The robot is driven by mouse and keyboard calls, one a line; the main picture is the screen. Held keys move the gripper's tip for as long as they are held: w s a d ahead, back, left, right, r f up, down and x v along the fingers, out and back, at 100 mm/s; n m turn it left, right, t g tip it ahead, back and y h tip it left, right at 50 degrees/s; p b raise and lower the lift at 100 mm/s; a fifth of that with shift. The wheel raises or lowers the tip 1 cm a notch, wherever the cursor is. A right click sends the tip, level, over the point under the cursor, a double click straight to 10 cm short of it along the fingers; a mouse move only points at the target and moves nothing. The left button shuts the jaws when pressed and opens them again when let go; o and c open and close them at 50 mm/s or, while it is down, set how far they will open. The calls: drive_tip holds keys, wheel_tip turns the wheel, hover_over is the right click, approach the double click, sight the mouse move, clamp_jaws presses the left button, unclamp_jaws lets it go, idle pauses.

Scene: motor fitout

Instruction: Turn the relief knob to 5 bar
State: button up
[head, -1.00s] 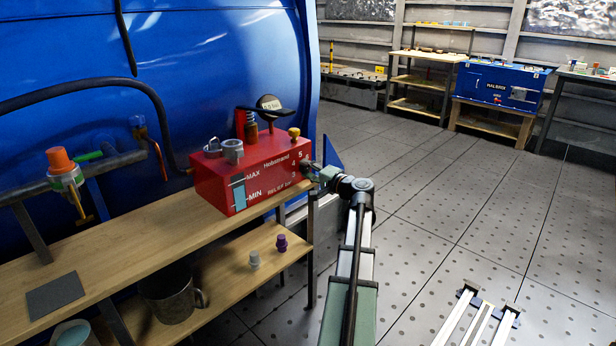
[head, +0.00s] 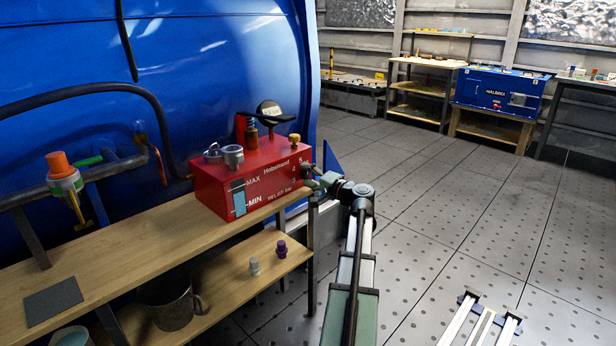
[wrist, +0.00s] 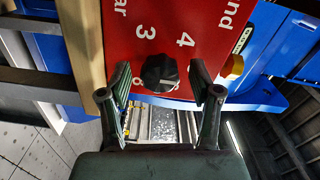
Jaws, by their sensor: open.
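The relief knob (wrist: 160,73) is a black round knob on the red face of the hydraulic unit (head: 265,185). In the wrist view it sits centred between my two fingers, below the printed 3 and 4, with a pale mark on it. My gripper (wrist: 160,92) is open, one finger on each side of the knob; I cannot tell whether either touches it. In the head view my gripper (head: 313,180) is at the right end of the red unit and hides the knob. The printed 5 shows at the face's upper right there.
The red unit stands on a wooden shelf (head: 130,250) against a large blue tank (head: 220,70). A yellow fitting (wrist: 233,66) sits near the right finger. A metal mug (head: 168,303) and two small caps are on the lower shelf.

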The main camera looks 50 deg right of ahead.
drive_tip(key=s+a, duration=0.1)
drive_tip(key=s, duration=1)
drive_tip(key=shift+s+a, duration=0.3)
drive_tip(key=shift+s, duration=0.1)
drive_tip(key=a+f+n+g+y, duration=0.3)
drive_tip(key=a+f+g+y, duration=0.3)
drive_tip(key=a+f, duration=0.95)
drive_tip(key=a+f+n+g+y, duration=0.3)
drive_tip(key=a+f+g, duration=0.5)
drive_tip(key=a+f, duration=0.75)
drive_tip(key=s+a+f+n+g, duration=0.3)
drive_tip(key=s+a+f+g, duration=0.4)
drive_tip(key=a+f, duration=0.5)
drive_tip(key=s+a+f+n+g+h, duration=0.3)
drive_tip(key=s+a+n+g, duration=0.15)
drive_tip(key=s+a, duration=0.35)
drive_tip(key=s+a+f+n+g+h, duration=0.3)
drive_tip(key=s+a+g, duration=0.2)
drive_tip(key=s+a, duration=0.3)
wheel_tip(320, 180, up, 16)
drive_tip(key=w+a+t+p, duration=0.1)
drive_tip(key=t+p, duration=0.5)
drive_tip(key=p, duration=2.2)
drive_tip(key=shift+w+f, duration=0.15)
drive_tip(key=shift+w, duration=0.75)
